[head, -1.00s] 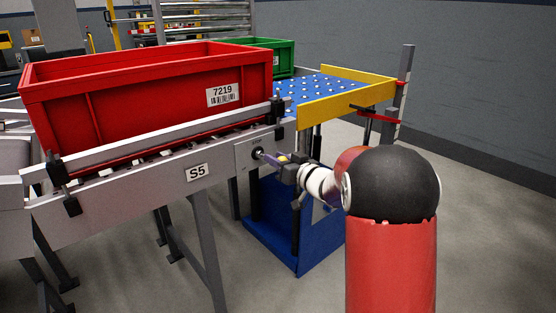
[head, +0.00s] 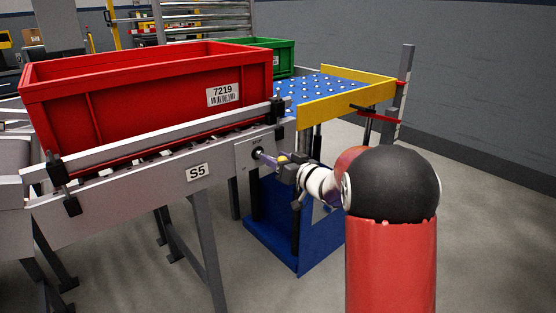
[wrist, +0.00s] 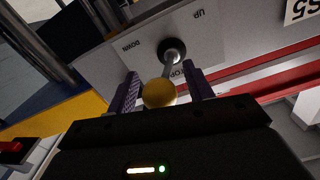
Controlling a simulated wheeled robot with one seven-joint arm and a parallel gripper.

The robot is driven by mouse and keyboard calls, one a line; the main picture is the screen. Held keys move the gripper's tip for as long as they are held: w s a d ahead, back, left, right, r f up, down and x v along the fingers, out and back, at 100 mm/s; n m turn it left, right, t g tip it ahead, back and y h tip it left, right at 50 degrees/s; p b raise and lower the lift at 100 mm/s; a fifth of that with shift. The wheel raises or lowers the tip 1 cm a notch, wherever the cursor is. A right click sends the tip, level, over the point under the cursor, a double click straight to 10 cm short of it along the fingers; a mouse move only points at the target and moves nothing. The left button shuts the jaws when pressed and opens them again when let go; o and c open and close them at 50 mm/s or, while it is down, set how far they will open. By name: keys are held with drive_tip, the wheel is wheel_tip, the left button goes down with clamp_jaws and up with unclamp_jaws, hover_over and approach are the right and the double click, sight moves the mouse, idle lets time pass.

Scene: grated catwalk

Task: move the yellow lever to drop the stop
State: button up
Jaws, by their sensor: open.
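The yellow lever has a round yellow knob (wrist: 159,93) on a thin metal shaft from a dark pivot in a grey plate (wrist: 195,42). The plate is marked "UP" and "DOWN", upside down in the wrist view; a third label is partly hidden. In the head view the knob (head: 282,159) is small, at the right end of the conveyor's side. My gripper (wrist: 159,88) is open, its purple fingers on either side of the knob, with gaps showing. In the head view my gripper (head: 279,165) is at the lever. I cannot pick out the stop for certain.
A red crate (head: 150,95) labelled 7219 sits on the roller conveyor (head: 130,190) marked S5. Beyond its end is a blue ball-top table (head: 318,88) with a yellow rail (head: 345,100). A green crate (head: 284,57) stands behind. Open floor lies at the right.

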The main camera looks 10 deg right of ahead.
drive_tip(key=v, duration=0.7)
drive_tip(key=shift+s+d+b, duration=0.2)
drive_tip(key=shift+s+b, duration=0.15)
drive_tip(key=shift+c, duration=0.3)
